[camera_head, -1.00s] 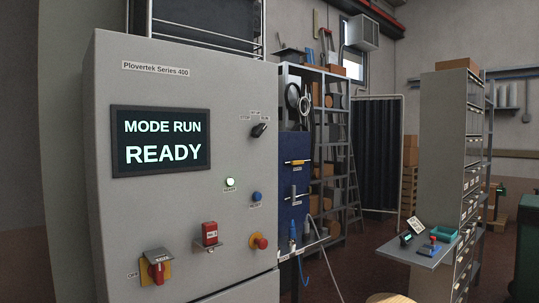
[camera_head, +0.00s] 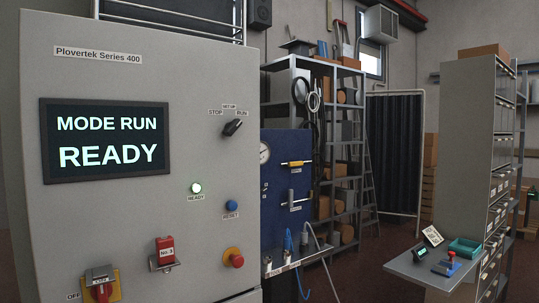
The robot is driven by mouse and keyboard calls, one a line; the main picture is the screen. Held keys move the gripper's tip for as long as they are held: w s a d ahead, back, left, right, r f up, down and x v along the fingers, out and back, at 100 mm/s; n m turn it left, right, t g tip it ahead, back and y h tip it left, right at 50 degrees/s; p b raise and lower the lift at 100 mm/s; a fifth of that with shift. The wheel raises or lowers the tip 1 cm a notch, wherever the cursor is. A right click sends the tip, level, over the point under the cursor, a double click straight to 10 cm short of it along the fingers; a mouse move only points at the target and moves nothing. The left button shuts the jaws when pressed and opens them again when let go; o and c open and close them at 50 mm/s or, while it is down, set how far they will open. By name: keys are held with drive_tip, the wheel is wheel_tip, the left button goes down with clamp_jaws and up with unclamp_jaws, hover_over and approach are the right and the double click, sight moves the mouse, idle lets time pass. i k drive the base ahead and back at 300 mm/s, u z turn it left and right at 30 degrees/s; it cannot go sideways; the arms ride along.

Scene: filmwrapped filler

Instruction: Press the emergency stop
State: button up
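The emergency stop is most likely the red mushroom button (camera_head: 237,260) on a yellow base, low on the right part of the grey control cabinet (camera_head: 150,220) front. The cabinet screen (camera_head: 108,140) reads "MODE RUN READY". A black selector (camera_head: 232,127) sits among STOP, SET-UP and RUN labels. A red "No. 3" padlock-like block (camera_head: 165,250) and a red-and-yellow rotary switch (camera_head: 100,285) marked OFF sit low on the front. My gripper is not in view.
Right of the cabinet is a blue panel (camera_head: 285,185) with a gauge, valves and hoses. Behind it stand metal shelves (camera_head: 343,110) and a ladder. At right, a small grey shelf (camera_head: 415,268) holds a teal tray (camera_head: 465,246) and small devices. Floor shows between them.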

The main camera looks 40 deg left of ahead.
sight(237, 261)
drive_tip(key=i, duration=1.25)
drive_tip(key=u, duration=2.65)
